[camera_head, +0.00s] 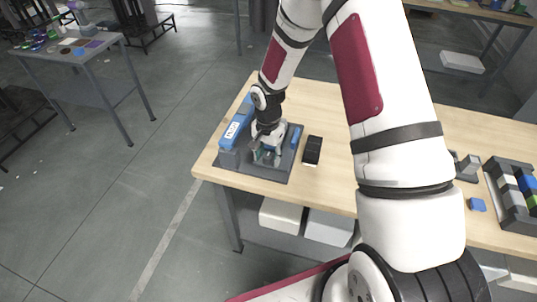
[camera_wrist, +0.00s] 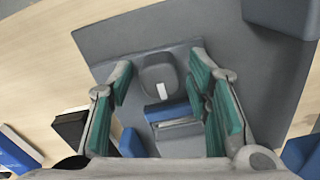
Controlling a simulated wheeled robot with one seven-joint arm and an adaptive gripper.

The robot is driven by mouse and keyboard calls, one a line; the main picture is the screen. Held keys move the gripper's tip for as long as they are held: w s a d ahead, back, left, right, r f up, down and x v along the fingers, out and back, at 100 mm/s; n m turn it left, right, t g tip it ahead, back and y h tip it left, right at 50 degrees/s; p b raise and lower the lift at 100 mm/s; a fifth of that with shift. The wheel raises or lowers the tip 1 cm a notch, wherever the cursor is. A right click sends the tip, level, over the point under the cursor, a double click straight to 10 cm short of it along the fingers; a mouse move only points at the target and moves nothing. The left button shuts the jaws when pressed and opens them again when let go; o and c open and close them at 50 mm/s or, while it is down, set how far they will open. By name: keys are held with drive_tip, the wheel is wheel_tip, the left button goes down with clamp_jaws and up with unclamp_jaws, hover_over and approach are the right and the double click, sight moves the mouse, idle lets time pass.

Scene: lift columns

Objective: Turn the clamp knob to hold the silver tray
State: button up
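My gripper (camera_wrist: 160,82) is open, its green-padded fingers spread apart in the wrist view. Between them is a rounded grey knob-like part (camera_wrist: 153,73) with a small white mark, which looks like the clamp knob. A gap shows between it and each finger, so neither appears to touch it. A blue block (camera_wrist: 167,112) and a grey ledge sit just below it. A paler grey plate (camera_wrist: 110,68) under these may be the silver tray; I cannot tell for sure. In the head view my gripper (camera_head: 267,153) is low over the grey fixture base (camera_head: 268,176), hiding the knob.
A blue housing (camera_head: 235,130) stands along the fixture's left side, and a small blue bar (camera_head: 296,137) at its right. A black block (camera_head: 312,150) lies right of the base on the wooden table (camera_head: 335,185). A sorting tray (camera_head: 508,205) is far right.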

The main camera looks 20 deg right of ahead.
drive_tip(key=shift+r+p, duration=0.85)
drive_tip(key=shift+r, duration=2.7)
